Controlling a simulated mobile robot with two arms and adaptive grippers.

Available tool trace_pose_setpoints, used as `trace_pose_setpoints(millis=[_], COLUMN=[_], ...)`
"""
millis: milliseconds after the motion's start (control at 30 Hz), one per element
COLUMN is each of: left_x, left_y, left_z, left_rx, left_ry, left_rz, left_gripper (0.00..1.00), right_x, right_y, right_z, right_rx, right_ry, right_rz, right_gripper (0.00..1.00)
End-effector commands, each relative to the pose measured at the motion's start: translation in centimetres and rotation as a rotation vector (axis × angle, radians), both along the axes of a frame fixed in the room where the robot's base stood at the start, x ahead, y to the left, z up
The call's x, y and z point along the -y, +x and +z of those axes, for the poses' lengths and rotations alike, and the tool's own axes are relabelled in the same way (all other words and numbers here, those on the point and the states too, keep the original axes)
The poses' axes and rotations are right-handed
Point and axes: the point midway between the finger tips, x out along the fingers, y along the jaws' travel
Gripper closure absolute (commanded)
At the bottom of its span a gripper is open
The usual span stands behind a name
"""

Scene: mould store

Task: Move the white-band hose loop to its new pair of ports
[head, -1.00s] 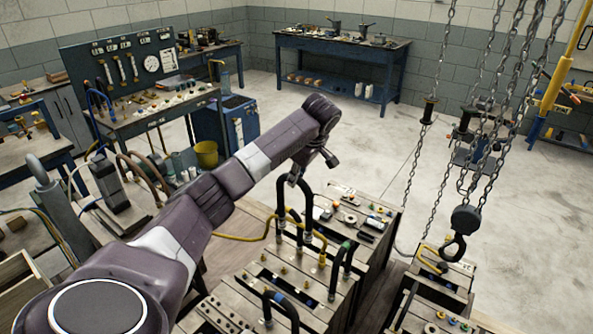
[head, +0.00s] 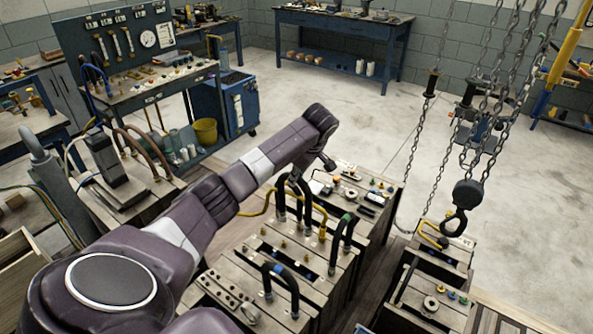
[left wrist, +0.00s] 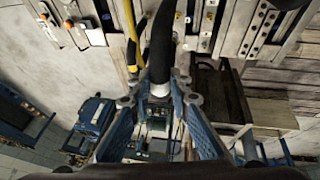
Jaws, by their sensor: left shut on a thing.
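My left gripper (head: 294,177) is shut on the top of a black hose loop (head: 281,205), over the far part of the near mould block (head: 262,243). The loop stands upright with both legs pointing down. Its band colour is not clear in the head view. I cannot tell whether its ends touch ports. In the left wrist view the black hose (left wrist: 163,45) runs between the blue fingers (left wrist: 160,100). A green-band loop (head: 346,222) and a blue-band loop (head: 277,269) stand on the blocks nearer me. My right gripper is out of view.
A yellow hose (head: 322,222) is close beside the held loop; it also shows in the left wrist view (left wrist: 131,50). A chain hook (head: 454,222) hangs to the right over another block (head: 440,255).

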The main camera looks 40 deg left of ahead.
Motion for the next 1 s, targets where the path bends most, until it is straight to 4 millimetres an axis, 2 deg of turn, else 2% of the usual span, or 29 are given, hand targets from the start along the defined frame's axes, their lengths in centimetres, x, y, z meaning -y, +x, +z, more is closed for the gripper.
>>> trace_pose_setpoints(millis=[700, 1000], left_x=[0.0, 0.0], left_y=[0.0, 0.0], left_z=[-8.2, -10.5], left_rx=[0.001, 0.001], left_ry=[0.000, 0.000], left_rz=[0.000, -0.002], left_gripper=[1.00, 1.00], right_x=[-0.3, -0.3], right_y=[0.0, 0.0], right_z=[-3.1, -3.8], right_rx=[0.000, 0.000], right_ry=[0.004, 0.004], right_rz=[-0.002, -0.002], right_gripper=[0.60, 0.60])
